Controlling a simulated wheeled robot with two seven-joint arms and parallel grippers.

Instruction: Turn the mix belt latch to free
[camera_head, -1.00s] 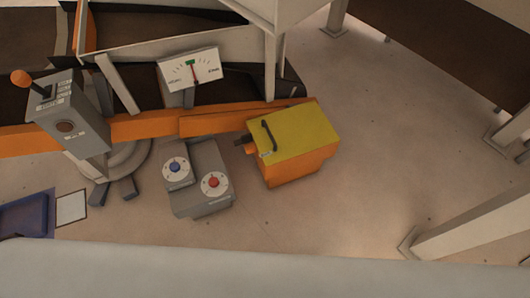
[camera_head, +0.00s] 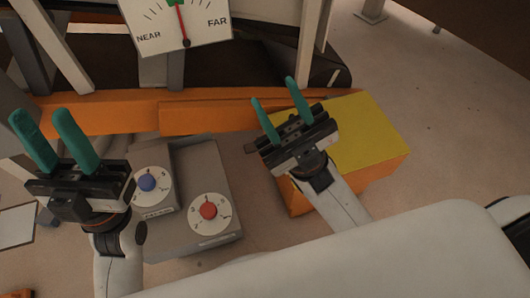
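Two grey control boxes stand side by side, each with a round white dial. My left gripper (camera_head: 40,117) is open and empty, left of the blue dial, fingers pointing up. My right gripper (camera_head: 273,92) is open and empty, in front of the orange beam and the yellow-topped box, right of the red dial.
A NEAR/FAR gauge (camera_head: 180,20) has its needle near the green mark. An orange beam (camera_head: 110,114) runs behind the dials. A yellow-topped orange box (camera_head: 372,135) stands right, partly covered by my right arm. Clear floor (camera_head: 455,120) lies farther right. A white plate (camera_head: 15,226) lies left.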

